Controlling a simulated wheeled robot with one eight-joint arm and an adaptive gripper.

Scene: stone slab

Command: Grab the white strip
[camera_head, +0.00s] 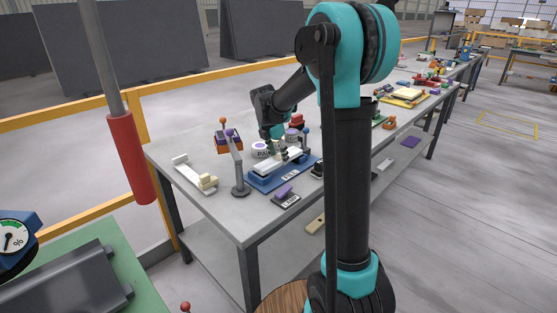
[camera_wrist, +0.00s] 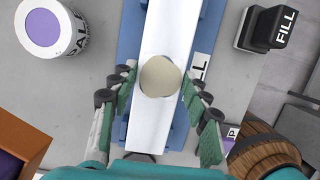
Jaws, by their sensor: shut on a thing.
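The white strip (camera_wrist: 165,30) runs lengthwise through the middle of the wrist view, over a blue base (camera_wrist: 211,25). A round beige knob (camera_wrist: 160,76) shows on the strip, between my fingers. My gripper (camera_wrist: 158,92) is shut on the strip, with a green-padded finger at each long side. In the head view, the white strip (camera_head: 264,168) lies on or just above the blue base (camera_head: 262,184) on the grey table. My gripper (camera_head: 283,152) comes down on it from above. I cannot tell whether the strip touches the base.
A white tub with a purple lid (camera_wrist: 44,27) stands at the left in the wrist view. A black block marked FILL (camera_wrist: 267,29) stands at the right. A grey post with a purple ball (camera_head: 238,165) stands close to the base. A white tray (camera_head: 193,176) lies farther left.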

